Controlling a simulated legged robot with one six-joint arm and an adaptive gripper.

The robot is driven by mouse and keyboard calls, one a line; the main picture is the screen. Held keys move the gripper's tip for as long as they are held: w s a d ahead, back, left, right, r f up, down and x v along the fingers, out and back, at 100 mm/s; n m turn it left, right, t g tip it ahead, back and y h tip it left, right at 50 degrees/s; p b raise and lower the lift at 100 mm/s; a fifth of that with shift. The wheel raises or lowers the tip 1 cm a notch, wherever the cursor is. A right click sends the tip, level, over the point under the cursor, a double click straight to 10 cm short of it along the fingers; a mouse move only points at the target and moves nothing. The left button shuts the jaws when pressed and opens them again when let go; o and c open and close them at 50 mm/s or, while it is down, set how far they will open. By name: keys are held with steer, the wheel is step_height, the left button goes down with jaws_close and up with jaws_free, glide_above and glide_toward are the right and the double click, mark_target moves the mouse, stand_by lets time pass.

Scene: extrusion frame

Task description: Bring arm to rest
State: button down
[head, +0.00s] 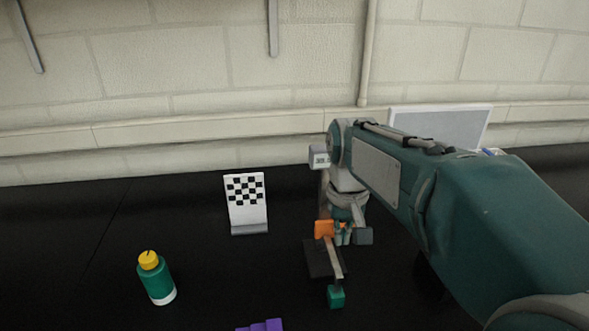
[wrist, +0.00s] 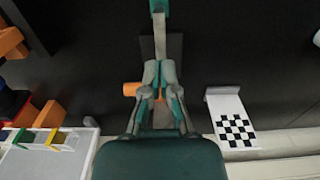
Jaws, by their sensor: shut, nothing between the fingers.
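My gripper (head: 343,237) hangs fingers-down over the black table in the head view, beside a small fixture. The fixture has an orange block (head: 324,229), a dark base plate (head: 318,258), a pale bar (head: 335,257) and a green block (head: 336,296) at its near end. In the wrist view my gripper (wrist: 159,80) is shut and empty, its fingers together. An orange piece (wrist: 130,89) shows just left of the fingers, and a green-ended bar (wrist: 159,22) lies beyond the tips. Whether the fingers touch the fixture cannot be told.
A checkered board (head: 246,203) stands left of my gripper. A green bottle with a yellow cap (head: 156,277) stands front left. A purple object (head: 261,325) is at the bottom edge. A grey panel (head: 440,123) stands behind my arm by the wall. The left tabletop is mostly clear.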

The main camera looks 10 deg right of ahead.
steer(key=s+f+t, duration=0.1)
steer(key=s+t, duration=0.4)
steer(key=s, duration=0.9)
steer(key=shift+f+t, duration=0.15)
steer(key=shift+t, duration=0.15)
